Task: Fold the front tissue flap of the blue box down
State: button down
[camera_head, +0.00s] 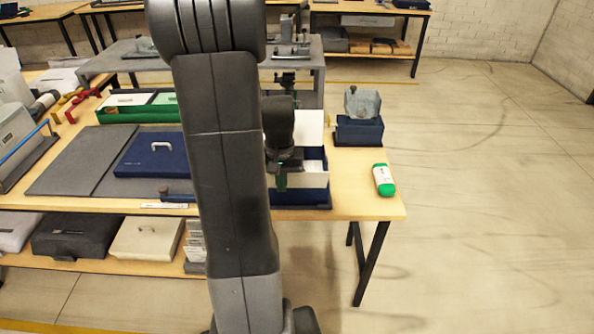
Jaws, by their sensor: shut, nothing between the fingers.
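The blue box (301,197) stands near the front edge of the wooden table, partly hidden by my arm on its left. Its front tissue flap (314,180) shows as a white strip along the front side, above the blue wall. Another white tissue flap (310,128) stands up at the back of the box. The dark blue inside shows between them. My gripper (281,182) points down at the front of the box, overlapping the left visible part of the front flap. It is shut and empty. I cannot tell whether it touches the flap.
A blue lid with a white handle (150,168) lies on a grey mat (75,163) to the left. A green box (113,116) sits behind it. A green and white bottle (383,178) lies to the right. A grey object on a dark blue block (359,132) stands behind right.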

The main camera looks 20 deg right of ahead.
jog(key=w+d+p, duration=0.3)
jog(key=w+d, duration=0.1)
jog(key=w, duration=0.9)
jog(key=shift+w, duration=0.4)
jog(key=shift+f+b, duration=1.9)
jog(key=shift+f, duration=1.15)
jog(key=shift+r, duration=0.2)
notch_tip(320, 180, up, 8)
jog(key=p, duration=0.5)
jog(key=shift+f, duration=0.1)
